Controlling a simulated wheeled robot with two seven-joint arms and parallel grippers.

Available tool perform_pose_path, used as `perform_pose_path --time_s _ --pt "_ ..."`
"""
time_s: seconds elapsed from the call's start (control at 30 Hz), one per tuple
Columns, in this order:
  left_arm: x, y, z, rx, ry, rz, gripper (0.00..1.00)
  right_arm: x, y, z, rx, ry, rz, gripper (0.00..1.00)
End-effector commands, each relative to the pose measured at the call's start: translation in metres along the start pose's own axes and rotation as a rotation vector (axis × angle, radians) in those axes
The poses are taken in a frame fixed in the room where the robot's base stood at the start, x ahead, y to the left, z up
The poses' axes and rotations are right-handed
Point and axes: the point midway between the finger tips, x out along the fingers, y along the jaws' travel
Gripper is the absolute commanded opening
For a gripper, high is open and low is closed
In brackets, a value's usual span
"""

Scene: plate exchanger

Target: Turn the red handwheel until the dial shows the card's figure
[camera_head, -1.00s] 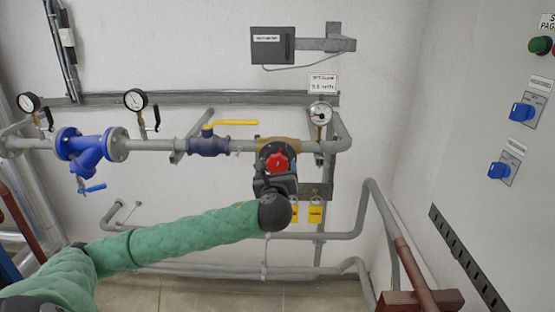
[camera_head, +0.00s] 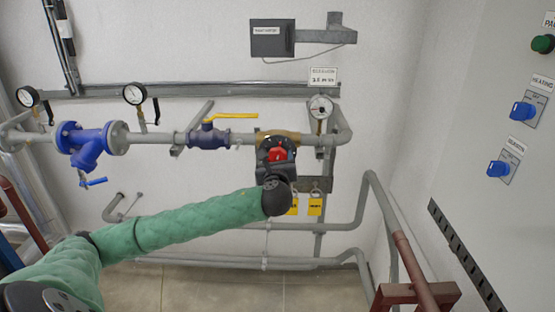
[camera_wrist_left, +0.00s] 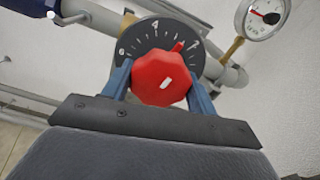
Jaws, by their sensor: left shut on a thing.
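The red handwheel (camera_head: 277,155) sits on the brass valve (camera_head: 279,136) in the grey pipe. It fills the middle of the left wrist view (camera_wrist_left: 163,78), with a black numbered scale (camera_wrist_left: 140,40) behind it. My left gripper (camera_wrist_left: 162,88) is shut on the handwheel, a blue finger at each side. In the head view my left gripper (camera_head: 275,165) partly covers the wheel. The round dial (camera_head: 320,107) is right of the valve; its red needle shows in the left wrist view (camera_wrist_left: 265,14), but the figures are too small to read. The white card (camera_head: 323,75) is above the dial; its print is blurred. My right gripper is not in view.
A yellow lever valve (camera_head: 230,117) is left of the handwheel. Yellow tags (camera_head: 315,207) hang below right of it. A blue strainer (camera_head: 85,142) and two gauges (camera_head: 134,95) are further left. A panel with blue switches (camera_head: 523,111) is at right.

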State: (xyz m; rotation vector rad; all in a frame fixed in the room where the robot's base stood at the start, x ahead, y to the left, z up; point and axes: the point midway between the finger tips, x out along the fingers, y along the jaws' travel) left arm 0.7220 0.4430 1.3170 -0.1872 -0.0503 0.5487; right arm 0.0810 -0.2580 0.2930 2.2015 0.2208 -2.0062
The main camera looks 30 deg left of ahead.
Motion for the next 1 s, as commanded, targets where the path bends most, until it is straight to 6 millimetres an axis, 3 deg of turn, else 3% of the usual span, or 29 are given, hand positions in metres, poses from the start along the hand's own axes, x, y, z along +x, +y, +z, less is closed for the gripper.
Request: perform_pose_path --time_s 0.27,0.7,0.8,1.0 --pt "-0.001 0.000 -0.001 -0.073 -0.002 -0.001 0.35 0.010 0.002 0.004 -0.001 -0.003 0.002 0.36" --pt "-0.001 0.001 -0.002 -0.394 -0.002 0.000 0.35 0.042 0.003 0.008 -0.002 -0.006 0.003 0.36" --pt "-0.001 0.001 -0.003 -0.476 -0.002 -0.001 0.35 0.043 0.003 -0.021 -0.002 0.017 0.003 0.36" --pt "-0.001 0.001 -0.003 -0.653 -0.001 -0.001 0.35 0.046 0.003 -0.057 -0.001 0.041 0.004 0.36"
